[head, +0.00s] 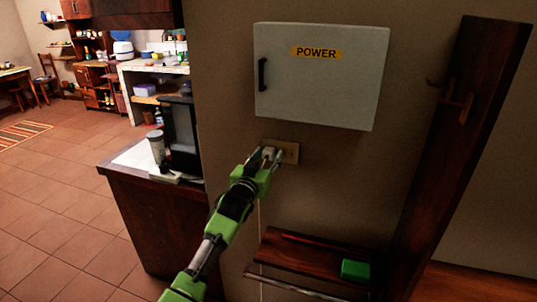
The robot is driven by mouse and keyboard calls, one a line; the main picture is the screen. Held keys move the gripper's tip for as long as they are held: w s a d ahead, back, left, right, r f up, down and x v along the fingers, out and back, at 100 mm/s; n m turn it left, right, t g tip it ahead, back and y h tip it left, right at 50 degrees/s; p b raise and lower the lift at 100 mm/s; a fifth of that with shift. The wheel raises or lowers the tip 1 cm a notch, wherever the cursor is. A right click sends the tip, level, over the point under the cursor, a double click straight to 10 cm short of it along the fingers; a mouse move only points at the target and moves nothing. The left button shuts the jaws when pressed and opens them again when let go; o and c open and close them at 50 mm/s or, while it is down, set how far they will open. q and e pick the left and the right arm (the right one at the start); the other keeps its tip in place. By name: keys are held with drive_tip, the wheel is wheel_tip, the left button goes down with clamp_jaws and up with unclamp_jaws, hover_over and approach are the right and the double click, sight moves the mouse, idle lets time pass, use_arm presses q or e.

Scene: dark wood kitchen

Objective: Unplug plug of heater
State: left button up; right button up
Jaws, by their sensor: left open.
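A beige wall socket plate (290,152) is on the wall just below the white power box. My left gripper (271,154) is at the left part of this plate, with its fingers open and pointing at it. The gripper covers part of the plate, and I cannot make out the plug there. A thin pale cord (260,222) hangs down the wall below the gripper. The heater is not recognisable in view. My right gripper is not in view.
The white power box (320,80) juts out above the socket. A counter with a coffee machine (180,135) stands at left. Tiled floor (60,215) is clear farther left.

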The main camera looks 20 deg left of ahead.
sight(267, 156)
use_arm(q)
drive_tip(key=shift+p, duration=0.3)
idle(0.5)
clamp_jaws()
drive_tip(key=shift+s+p, duration=0.25)
drive_tip(key=shift+p, duration=0.1)
drive_tip(key=shift+s+r+p, duration=0.1)
drive_tip(key=shift+s+p, duration=0.25)
drive_tip(key=shift+s, duration=0.35)
drive_tip(key=shift+s+p, duration=0.5)
drive_tip(key=shift+s, duration=0.1)
drive_tip(key=shift+s+a+p, duration=0.1)
drive_tip(key=shift+s+p, duration=0.8)
drive_tip(key=shift+s, duration=0.6)
